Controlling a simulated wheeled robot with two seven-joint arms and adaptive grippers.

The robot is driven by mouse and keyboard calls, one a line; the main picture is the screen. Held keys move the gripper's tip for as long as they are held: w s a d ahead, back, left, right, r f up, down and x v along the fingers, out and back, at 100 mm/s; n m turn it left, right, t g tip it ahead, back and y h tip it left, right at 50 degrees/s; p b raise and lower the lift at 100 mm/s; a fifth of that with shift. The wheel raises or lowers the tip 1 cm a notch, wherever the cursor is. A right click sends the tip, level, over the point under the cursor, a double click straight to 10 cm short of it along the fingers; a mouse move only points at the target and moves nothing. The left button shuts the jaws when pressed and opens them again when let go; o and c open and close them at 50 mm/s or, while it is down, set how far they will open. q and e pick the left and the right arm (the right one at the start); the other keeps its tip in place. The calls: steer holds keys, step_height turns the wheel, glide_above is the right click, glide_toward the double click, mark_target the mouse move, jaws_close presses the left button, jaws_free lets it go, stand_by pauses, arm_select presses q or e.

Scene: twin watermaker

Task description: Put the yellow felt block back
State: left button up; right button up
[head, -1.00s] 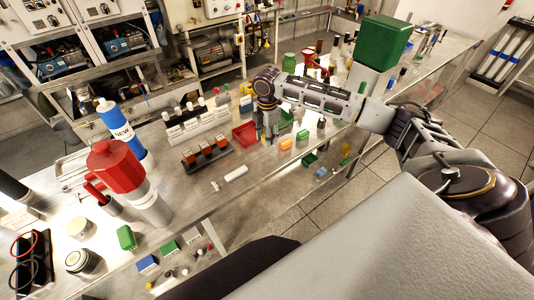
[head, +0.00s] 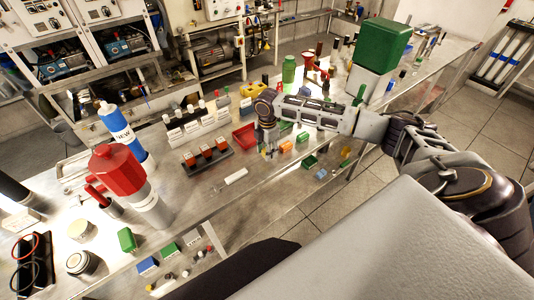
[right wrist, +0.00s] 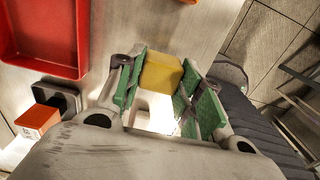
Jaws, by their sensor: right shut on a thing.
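The yellow felt block (right wrist: 162,72) is in the right wrist view, between the green-padded fingers of my right gripper (right wrist: 160,92). The gripper is shut on it, with pads on both sides of the block. In the head view my right gripper (head: 267,146) points down over the bench, just right of a red tray (head: 244,136). The block is hard to make out there, and I cannot tell whether it touches the bench. My left gripper is not in view.
An orange block (head: 286,147) and a green block (head: 303,137) lie right of the gripper. A rack with red-orange items (head: 207,155) and a white rod (head: 236,176) are to the left. In the wrist view a red-orange block (right wrist: 37,119) sits below the red tray (right wrist: 82,40).

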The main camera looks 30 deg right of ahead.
steer(key=shift+f, duration=1.1)
steer(key=o, duration=0.9)
steer(key=shift+r, duration=0.15)
step_height(320, 180, up, 12)
steer(key=b, duration=0.1)
steer(key=shift+f, duration=0.2)
